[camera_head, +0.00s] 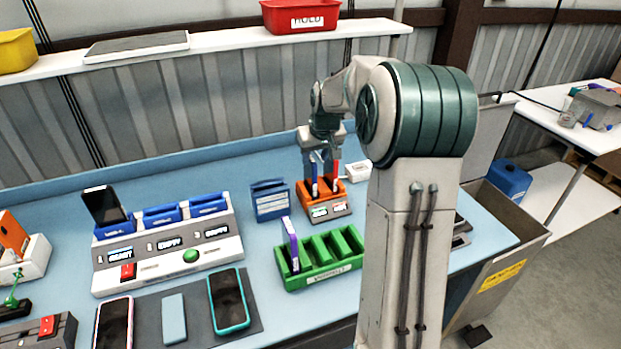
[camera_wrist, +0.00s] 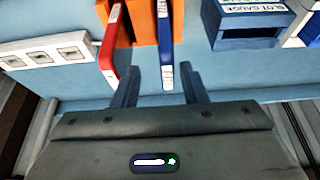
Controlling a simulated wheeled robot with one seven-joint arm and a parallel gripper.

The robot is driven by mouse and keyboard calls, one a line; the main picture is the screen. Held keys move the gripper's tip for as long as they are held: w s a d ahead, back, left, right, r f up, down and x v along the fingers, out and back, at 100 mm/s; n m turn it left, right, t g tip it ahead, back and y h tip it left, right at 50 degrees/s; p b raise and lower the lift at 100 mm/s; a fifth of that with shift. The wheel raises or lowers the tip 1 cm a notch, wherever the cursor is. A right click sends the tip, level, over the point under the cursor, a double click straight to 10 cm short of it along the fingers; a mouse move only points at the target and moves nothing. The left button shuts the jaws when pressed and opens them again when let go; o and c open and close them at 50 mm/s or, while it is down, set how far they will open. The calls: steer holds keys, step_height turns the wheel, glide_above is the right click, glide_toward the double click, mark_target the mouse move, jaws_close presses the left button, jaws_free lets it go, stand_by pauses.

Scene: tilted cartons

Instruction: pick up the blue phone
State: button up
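A slim blue phone (camera_head: 315,180) stands on edge in the orange dock (camera_head: 305,200), beside a red phone (camera_head: 335,178). In the wrist view the blue phone (camera_wrist: 165,50) lies between the two finger lines, and the red phone (camera_wrist: 108,50) is outside them to the left. My gripper (camera_head: 320,160) is over the dock, pointing down. In the wrist view its fingers (camera_wrist: 160,85) are apart, with a gap on each side of the blue phone. The gripper is open and I see no contact. The fingertips are partly hidden in the head view.
A green rack (camera_head: 320,270) holding a purple phone (camera_head: 291,245) stands in front. A blue slot gauge box (camera_head: 270,200) is left of the dock and a white block (camera_head: 358,171) right. A charging station (camera_head: 165,265) and flat-lying phones fill the left side.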

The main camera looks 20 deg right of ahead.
mark_target(309, 166)
steer(key=shift+a+p+x, duration=0.2)
steer(key=shift+p+x, duration=0.2)
steer(key=shift+x, duration=1.05)
steer(key=shift+a+p+x, duration=0.2)
steer(key=shift+p+x, duration=0.2)
steer(key=shift+x, duration=1.1)
steer(key=shift+w+r, duration=0.1)
steer(key=shift+w, duration=0.1)
jaws_close()
